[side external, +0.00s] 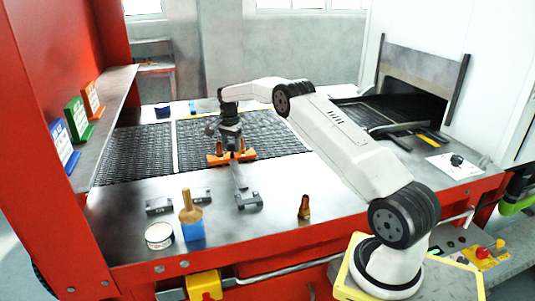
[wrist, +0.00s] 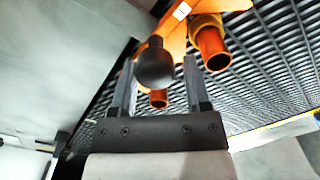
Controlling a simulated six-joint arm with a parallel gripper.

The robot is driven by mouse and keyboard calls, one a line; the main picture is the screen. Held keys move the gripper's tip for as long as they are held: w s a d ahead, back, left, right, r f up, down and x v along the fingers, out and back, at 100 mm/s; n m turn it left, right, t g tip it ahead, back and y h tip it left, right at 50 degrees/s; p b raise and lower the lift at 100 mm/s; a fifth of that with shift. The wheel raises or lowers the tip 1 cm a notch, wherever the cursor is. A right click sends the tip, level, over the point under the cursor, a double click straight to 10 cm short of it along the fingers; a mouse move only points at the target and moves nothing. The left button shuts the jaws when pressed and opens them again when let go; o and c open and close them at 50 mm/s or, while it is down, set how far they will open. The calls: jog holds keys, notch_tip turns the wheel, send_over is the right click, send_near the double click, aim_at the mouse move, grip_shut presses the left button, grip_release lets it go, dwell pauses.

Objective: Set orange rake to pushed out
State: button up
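The orange rake (side external: 217,160) lies across the near edge of the black mesh belt in the side view. A grey slide rail (side external: 241,183) runs from it toward the front of the metal deck. My gripper (side external: 232,147) points down right over the rake and hides part of it. In the wrist view the rake's orange plate (wrist: 172,40) and orange tubes (wrist: 212,48) show beyond the fingers. A round black knob (wrist: 155,66) sits between the two fingers of my gripper (wrist: 160,75). The fingers are apart, with a gap at the knob's right; contact on the left is unclear.
The mesh belt (side external: 130,150) runs behind the rake toward an oven opening at right. A brush with a blue base (side external: 191,222), a round tin (side external: 159,236), a small brown bottle (side external: 304,207) and dark blocks (side external: 158,206) stand on the front deck. A shelf with coloured signs is at left.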

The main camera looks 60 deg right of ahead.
jog(key=shift+o, duration=1.2)
jog(key=shift+r, duration=3.95)
